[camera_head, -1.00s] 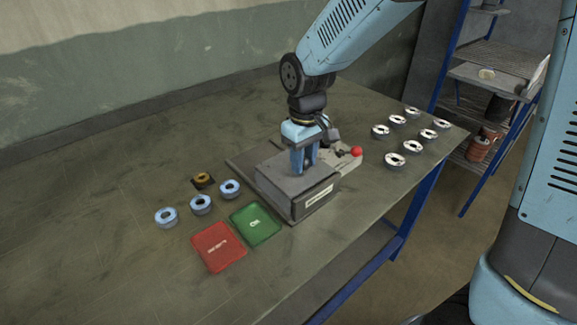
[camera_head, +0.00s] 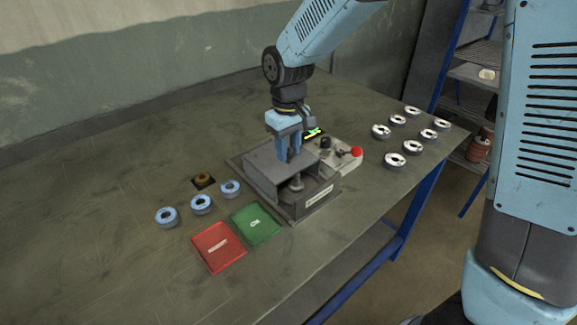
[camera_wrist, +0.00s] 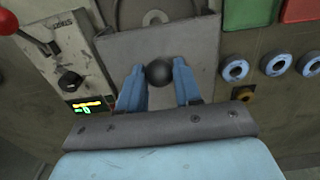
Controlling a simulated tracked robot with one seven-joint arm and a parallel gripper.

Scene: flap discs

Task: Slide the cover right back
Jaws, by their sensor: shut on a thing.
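The grey machine box (camera_head: 318,196) stands on the bench with its cover (camera_head: 272,161) slid partly toward the back. The front of the box is open, and a metal spindle (camera_head: 296,184) shows inside; the spindle also shows past the cover's edge in the wrist view (camera_wrist: 155,18). My gripper (camera_head: 289,158) is above the cover with its fingers pointing down. In the wrist view its blue fingers (camera_wrist: 159,88) are shut on the dark round knob (camera_wrist: 158,73) of the cover (camera_wrist: 190,45).
A panel with a red-knobbed lever (camera_head: 357,152) and a lit display (camera_head: 313,133) adjoins the box on the right. Several pale discs (camera_head: 397,160) lie further right. Blue discs (camera_head: 201,204), a brown disc (camera_head: 204,178), a red tray (camera_head: 205,262) and a green tray (camera_head: 247,236) lie left.

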